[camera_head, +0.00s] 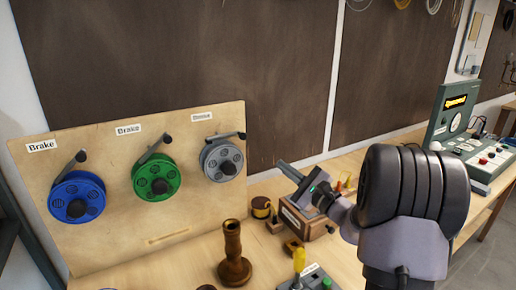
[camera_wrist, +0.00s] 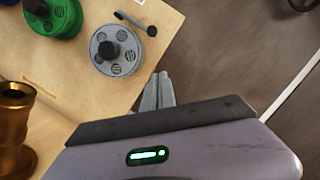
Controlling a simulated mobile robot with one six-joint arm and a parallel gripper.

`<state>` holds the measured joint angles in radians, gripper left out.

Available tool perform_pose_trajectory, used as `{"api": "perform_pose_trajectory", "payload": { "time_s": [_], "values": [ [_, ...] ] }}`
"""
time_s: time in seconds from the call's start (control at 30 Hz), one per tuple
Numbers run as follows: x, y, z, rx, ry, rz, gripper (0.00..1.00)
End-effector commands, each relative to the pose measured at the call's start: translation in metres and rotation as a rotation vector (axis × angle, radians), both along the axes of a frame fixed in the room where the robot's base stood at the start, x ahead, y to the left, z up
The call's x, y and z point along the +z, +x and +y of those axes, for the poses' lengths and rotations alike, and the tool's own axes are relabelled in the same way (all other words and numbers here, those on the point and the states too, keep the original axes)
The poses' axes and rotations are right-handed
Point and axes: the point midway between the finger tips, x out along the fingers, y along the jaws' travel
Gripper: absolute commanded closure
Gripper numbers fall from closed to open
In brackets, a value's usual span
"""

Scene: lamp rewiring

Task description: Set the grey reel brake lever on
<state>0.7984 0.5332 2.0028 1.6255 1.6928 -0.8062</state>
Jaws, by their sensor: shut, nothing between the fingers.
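The grey reel (camera_head: 223,160) is mounted at the right end of an upright wooden board. Its dark brake lever (camera_head: 226,136) lies nearly level above the reel, with the knob end to the right. The wrist view shows the grey reel (camera_wrist: 104,66) and the lever (camera_wrist: 133,21) slanting down to its knob. My gripper (camera_head: 283,166) is shut and empty, to the right of the reel and lever and apart from them. In the wrist view its closed fingertips (camera_wrist: 161,78) point toward the board's right edge.
The blue reel (camera_head: 60,203) and green reel (camera_head: 140,181) carry levers tilted more steeply. A brown turned post (camera_head: 233,255), a wooden box (camera_head: 303,225) and small parts stand on the bench in front. A green instrument console (camera_head: 470,150) stands far right.

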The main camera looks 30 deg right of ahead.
Motion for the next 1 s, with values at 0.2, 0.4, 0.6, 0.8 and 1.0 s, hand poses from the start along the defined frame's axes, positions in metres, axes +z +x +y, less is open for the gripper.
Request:
{"api": "perform_pose_trajectory", "payload": {
  "time_s": [0.2,0.4,0.6,0.8,1.0],
  "values": [
    [0.005,0.033,0.009,0.006,-0.002,-0.001,1.00],
    [0.013,0.076,0.018,0.005,-0.003,-0.001,1.00],
    [0.030,0.095,0.035,0.003,-0.002,-0.001,1.00],
    [0.044,0.094,0.048,0.003,-0.001,0.000,1.00],
    [0.045,0.094,0.049,0.002,-0.001,0.001,1.00]
  ]
}}
